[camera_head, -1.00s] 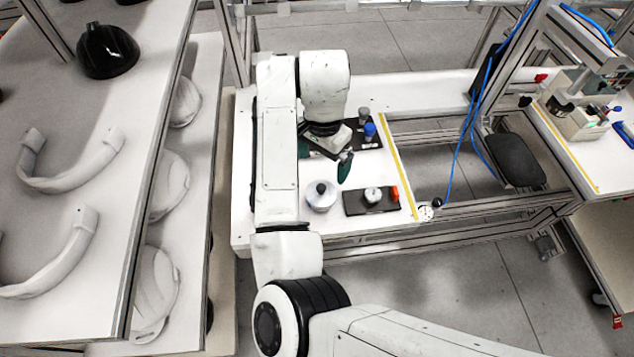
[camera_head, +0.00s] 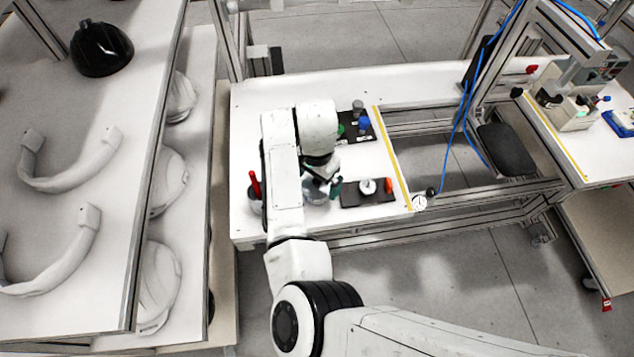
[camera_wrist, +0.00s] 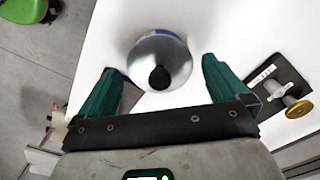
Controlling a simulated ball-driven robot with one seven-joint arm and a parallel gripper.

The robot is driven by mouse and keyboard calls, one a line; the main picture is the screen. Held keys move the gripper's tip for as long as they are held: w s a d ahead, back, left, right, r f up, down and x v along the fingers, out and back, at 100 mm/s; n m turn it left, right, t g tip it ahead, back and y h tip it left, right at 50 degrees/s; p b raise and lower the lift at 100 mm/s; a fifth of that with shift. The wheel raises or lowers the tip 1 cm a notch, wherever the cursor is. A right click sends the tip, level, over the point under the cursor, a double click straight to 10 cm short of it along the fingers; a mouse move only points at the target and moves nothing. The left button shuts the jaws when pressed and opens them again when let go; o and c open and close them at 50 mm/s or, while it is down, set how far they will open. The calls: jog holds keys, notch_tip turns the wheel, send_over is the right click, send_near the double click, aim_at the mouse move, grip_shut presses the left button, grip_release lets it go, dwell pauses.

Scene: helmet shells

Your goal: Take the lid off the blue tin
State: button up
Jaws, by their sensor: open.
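In the wrist view, the tin's round silvery lid (camera_wrist: 158,60) with a black knob (camera_wrist: 160,77) lies between my gripper's two green fingers. A strip of blue shows at the far edge of the tin (camera_wrist: 170,35); the rest of its body is hidden under the lid. My gripper (camera_wrist: 161,68) is open, with a visible gap on each side of the lid. In the head view, my gripper (camera_head: 321,183) is over the tin (camera_head: 316,194), which is partly hidden by the fingers. I cannot tell the exact height of the fingertips.
A black tray (camera_head: 352,203) with a white round piece and an orange piece is right of the tin. Another dark tray (camera_head: 357,135) with blue, grey and green items is behind. A red-handled tool (camera_head: 255,184) is left. White table is clear between them.

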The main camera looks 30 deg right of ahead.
jog(key=shift+c, duration=0.5)
jog(key=c, duration=0.8)
jog(key=shift+r, duration=0.1)
jog(key=shift+c, duration=0.2)
